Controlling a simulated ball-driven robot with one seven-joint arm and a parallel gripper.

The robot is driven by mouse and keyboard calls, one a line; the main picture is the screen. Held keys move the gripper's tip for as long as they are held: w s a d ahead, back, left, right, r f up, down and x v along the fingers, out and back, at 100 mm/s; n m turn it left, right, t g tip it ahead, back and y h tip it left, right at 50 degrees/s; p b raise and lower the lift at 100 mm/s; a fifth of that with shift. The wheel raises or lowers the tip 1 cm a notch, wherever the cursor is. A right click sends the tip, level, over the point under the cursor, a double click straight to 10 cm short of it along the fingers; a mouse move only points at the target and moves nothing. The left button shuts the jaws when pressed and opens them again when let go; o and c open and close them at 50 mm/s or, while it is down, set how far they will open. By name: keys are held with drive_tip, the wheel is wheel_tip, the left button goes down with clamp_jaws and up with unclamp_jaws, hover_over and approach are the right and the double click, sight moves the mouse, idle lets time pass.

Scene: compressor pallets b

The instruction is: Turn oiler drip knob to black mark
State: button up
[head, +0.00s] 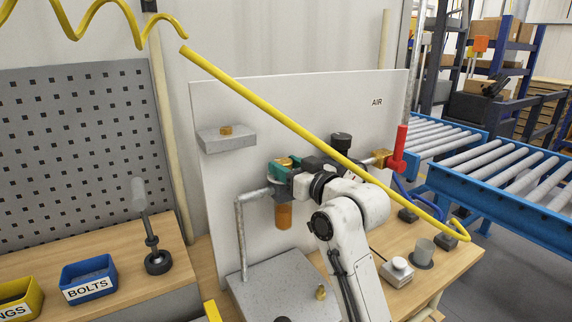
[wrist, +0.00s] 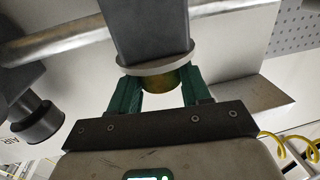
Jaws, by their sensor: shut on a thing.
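The oiler's brass drip knob (wrist: 165,82) sits between my green fingertips in the wrist view, below a pale disc (wrist: 156,62) and a dark grey body (wrist: 148,28). My gripper (wrist: 160,92) is shut on it. In the head view my gripper (head: 284,170) is at the top of the oiler on the white panel, with the oiler's amber bowl (head: 284,215) hanging below. The knob is mostly hidden there by the fingers. I cannot make out a black mark in either view.
A red lever (head: 398,150) and black knob (head: 341,141) are to the right. A grey pipe (head: 240,235) stands left. Blue bin (head: 88,281) and roller conveyor (head: 510,165) are farther out.

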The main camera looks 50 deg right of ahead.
drive_tip(key=n+y+b, duration=0.1)
drive_tip(key=y, duration=0.1)
drive_tip(key=n+y+b, duration=0.1)
drive_tip(key=y, duration=0.1)
drive_tip(key=n+y+b, duration=0.1)
drive_tip(key=shift+d+f+n+y+b, duration=0.2)
drive_tip(key=shift+d+n+y+b, duration=0.1)
drive_tip(key=shift+d+n+y, duration=0.1)
drive_tip(key=n+g+y+b, duration=0.1)
drive_tip(key=n+y+b, duration=0.1)
drive_tip(key=y, duration=0.1)
drive_tip(key=n+g+y+b, duration=0.1)
drive_tip(key=n+y+b, duration=0.1)
drive_tip(key=y, duration=0.1)
drive_tip(key=shift+w+d+r+g, duration=0.1)
drive_tip(key=shift+w+d+g, duration=0.05)
drive_tip(key=shift+g, duration=0.15)
drive_tip(key=shift+y+b, duration=0.3)
drive_tip(key=o, duration=1.1)
drive_tip(key=shift+c, duration=0.2)
drive_tip(key=shift+r, duration=0.15)
